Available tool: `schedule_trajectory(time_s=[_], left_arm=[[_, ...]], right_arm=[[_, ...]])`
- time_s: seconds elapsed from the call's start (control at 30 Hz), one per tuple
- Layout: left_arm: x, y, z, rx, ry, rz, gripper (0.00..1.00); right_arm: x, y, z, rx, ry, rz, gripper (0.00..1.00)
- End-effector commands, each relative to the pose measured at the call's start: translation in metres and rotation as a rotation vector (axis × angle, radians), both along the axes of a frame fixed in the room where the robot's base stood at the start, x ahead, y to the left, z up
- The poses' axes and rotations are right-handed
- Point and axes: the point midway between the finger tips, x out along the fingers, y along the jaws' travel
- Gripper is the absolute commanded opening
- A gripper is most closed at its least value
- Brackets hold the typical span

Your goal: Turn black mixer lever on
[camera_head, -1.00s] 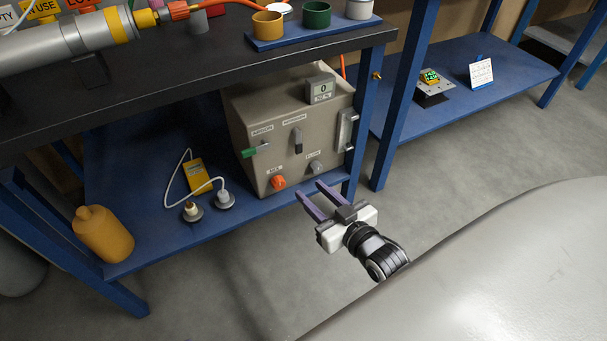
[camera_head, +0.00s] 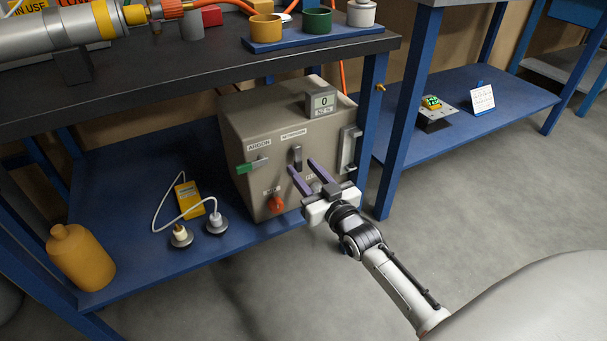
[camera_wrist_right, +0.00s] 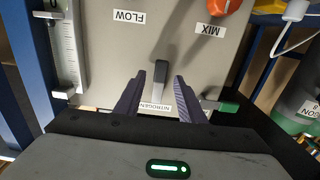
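The grey mixer box (camera_head: 240,120) stands on the blue lower shelf. The black lever (camera_head: 297,153) is upright on its front, under the nitrogen label; it also shows in the right wrist view (camera_wrist_right: 161,72). My right gripper (camera_head: 303,168) is open in front of the panel. Its purple fingers reach toward the black lever from below right in the head view. In the right wrist view the lever appears between the open fingertips (camera_wrist_right: 160,78); contact cannot be told. My left gripper is out of view.
Beside the black lever is a green-ended argon lever (camera_head: 253,165). The orange mix knob (camera_head: 276,203) is below. A flow gauge (camera_head: 349,150) is at the panel's right edge.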

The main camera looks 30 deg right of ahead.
Motion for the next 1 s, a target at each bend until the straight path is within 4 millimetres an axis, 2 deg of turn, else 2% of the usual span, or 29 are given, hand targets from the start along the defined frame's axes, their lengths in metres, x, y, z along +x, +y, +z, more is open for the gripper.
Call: schedule_trajectory(time_s=[0.13, 0.37, 0.6, 1.0], left_arm=[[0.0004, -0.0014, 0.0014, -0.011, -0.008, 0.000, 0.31], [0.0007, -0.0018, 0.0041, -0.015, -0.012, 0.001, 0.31], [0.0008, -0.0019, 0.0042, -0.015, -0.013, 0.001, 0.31], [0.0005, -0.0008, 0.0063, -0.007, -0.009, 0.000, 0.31]], right_arm=[[0.0080, -0.0006, -0.0001, 0.000, 0.000, 0.000, 0.36], [0.0085, -0.0006, 0.0004, 0.000, 0.001, 0.000, 0.36], [0.0083, -0.0006, 0.0003, 0.000, 0.001, 0.000, 0.00], [0.0046, -0.0072, 0.0011, -0.028, 0.004, -0.009, 0.00]])
